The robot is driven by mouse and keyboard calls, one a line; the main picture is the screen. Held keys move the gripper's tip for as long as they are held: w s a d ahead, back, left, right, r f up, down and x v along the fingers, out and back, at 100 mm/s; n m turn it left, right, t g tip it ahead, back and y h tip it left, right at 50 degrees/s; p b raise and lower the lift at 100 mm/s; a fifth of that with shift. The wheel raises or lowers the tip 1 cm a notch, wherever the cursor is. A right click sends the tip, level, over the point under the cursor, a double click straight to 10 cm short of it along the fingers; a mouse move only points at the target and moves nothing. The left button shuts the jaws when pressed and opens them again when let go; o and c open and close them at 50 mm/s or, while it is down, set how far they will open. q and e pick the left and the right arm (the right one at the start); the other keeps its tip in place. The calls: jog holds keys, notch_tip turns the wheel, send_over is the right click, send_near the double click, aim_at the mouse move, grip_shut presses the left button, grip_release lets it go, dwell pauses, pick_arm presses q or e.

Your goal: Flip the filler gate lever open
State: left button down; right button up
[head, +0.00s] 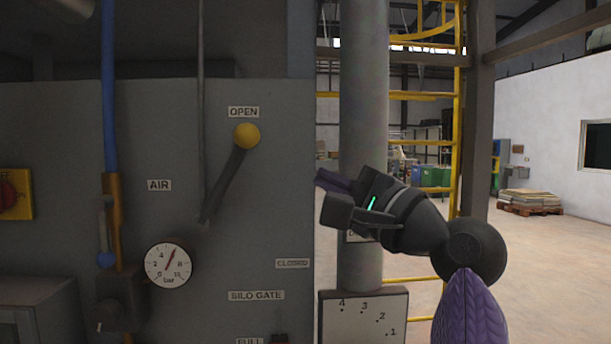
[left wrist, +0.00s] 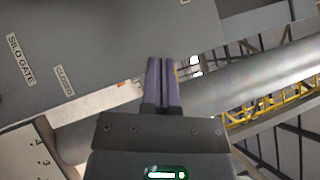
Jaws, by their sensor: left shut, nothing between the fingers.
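The gate lever (head: 226,180) is a dark bar with a yellow ball knob (head: 246,135) on the grey panel. It slants up to the right from its pivot, and its knob is just below the OPEN label (head: 243,112). The CLOSED label (head: 292,263) is lower right of the pivot. My left gripper (head: 320,178) is at the panel's right edge, right of and a little below the knob, apart from the lever. Its purple fingers (left wrist: 161,85) are together and empty in the left wrist view. The lever does not show there. My right gripper is not in view.
A pressure gauge (head: 168,265), a blue pipe (head: 110,90) and a yellow switch box (head: 16,194) are on the panel's left part. A grey vertical pipe (head: 364,80) stands behind my gripper. A numbered plate (head: 362,318) is below. A yellow ladder (head: 455,110) stands further back.

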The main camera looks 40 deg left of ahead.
pick_arm(q)
jog(key=v, duration=0.2)
jog(key=shift+w+d+f, duration=0.15)
jog(key=shift+w+d, duration=0.1)
jog(key=shift+d, duration=0.1)
